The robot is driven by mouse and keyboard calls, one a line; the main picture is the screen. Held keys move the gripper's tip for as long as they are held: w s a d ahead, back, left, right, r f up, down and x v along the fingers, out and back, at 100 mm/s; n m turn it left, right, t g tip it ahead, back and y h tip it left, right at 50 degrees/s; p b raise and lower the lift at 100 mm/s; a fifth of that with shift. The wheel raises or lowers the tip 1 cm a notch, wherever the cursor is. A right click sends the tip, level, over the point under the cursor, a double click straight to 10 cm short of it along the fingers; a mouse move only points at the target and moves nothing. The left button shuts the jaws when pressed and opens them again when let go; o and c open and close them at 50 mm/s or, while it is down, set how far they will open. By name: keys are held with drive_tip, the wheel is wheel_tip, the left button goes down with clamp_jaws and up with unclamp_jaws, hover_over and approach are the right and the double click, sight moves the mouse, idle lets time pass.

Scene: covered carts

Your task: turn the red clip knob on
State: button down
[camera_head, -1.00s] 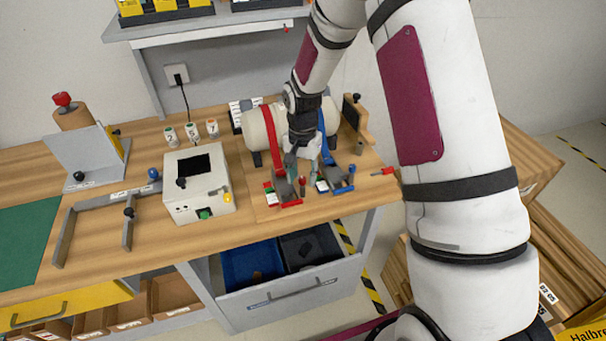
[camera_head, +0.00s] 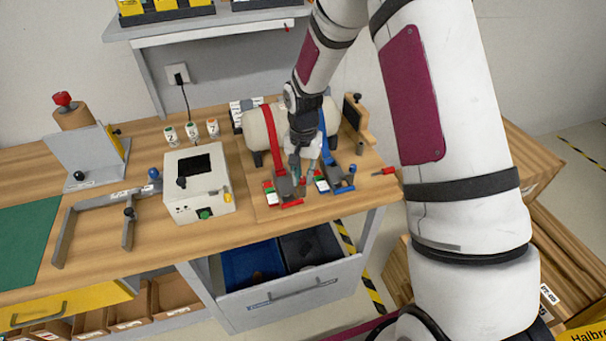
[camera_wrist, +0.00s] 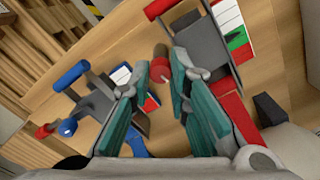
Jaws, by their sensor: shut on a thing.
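The red clip (camera_head: 290,203) lies at the front of the wooden board, with a grey lever plate and a red strap running back over a cream cylinder. It also shows at the top of the wrist view (camera_wrist: 205,42). Its red knob (camera_wrist: 160,68) stands between my fingertips in the wrist view. My gripper (camera_wrist: 160,76) points down with its teal fingers closed on the knob from both sides. In the head view my gripper (camera_head: 303,180) is over the clip's right side and mostly hides the knob.
The blue clip (camera_head: 338,188) with its blue strap sits close on the right of my gripper. A red-handled tool (camera_head: 384,171) lies near the table's right edge. A white box (camera_head: 198,186) with a dark screen stands to the left. An open drawer (camera_head: 290,298) juts out below.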

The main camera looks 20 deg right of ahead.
sight(303, 178)
drive_tip(key=n, duration=0.8)
drive_tip(key=shift+b, duration=0.35)
drive_tip(key=n, duration=0.3)
drive_tip(key=shift+n, duration=2)
drive_tip(key=c, duration=1.5)
unclamp_jaws()
drive_tip(key=shift+r, duration=0.1)
wheel_tip(303, 178, up, 12)
drive_tip(key=shift+f, duration=0.1)
